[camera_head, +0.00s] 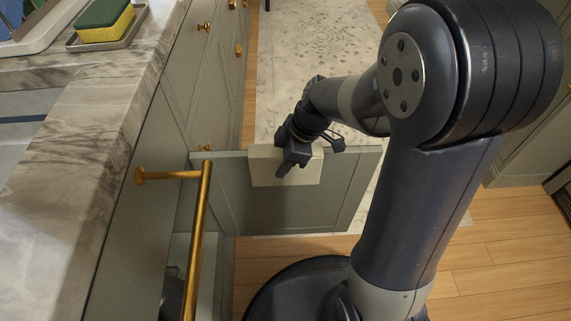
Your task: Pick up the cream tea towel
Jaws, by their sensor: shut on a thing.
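The cream tea towel (262,168) hangs over the top edge of an open grey-green cabinet door (300,210). My gripper (287,165) is at the towel, pointing down over the door's top edge, and is shut on the towel. The gripper covers the middle of the towel. The towel's far side, behind the door, is hidden.
A brass rail (203,235) sticks out from the counter front at the left, near the door. A marble counter (110,110) holds a yellow and green sponge (105,22) on a tray. A patterned rug (315,60) lies beyond the door on the wooden floor (510,255).

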